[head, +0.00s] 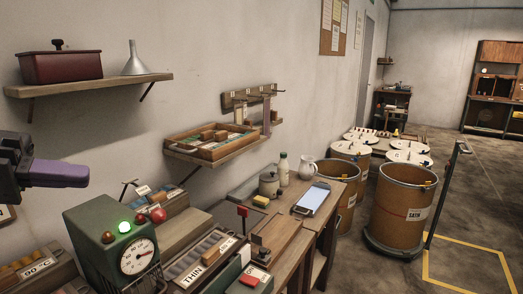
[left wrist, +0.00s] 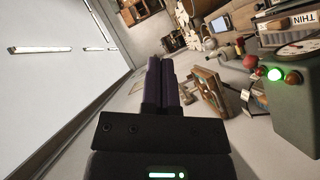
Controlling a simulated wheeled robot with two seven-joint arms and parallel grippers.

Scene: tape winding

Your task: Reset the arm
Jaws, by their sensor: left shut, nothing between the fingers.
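My left gripper (head: 58,173) is at the left edge of the head view, raised in the air in front of the wall, above and left of the green machine. Its purple fingers are shut with nothing between them. In the left wrist view the fingers (left wrist: 162,75) lie side by side and touch nothing. My right gripper shows in neither view. The green machine (head: 95,245) has a lit green lamp (head: 125,227), a red knob (head: 158,216) and a round dial (head: 137,256). It also shows in the left wrist view (left wrist: 290,120) at the right.
A wall shelf (head: 100,86) holds a dark red box (head: 60,67) and a funnel (head: 135,60). A lower shelf carries a wooden tray (head: 212,146). The workbench holds a THIN-labelled rack (head: 205,262) and a blue-screened tablet (head: 312,199). Drums (head: 403,210) stand on the floor at right.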

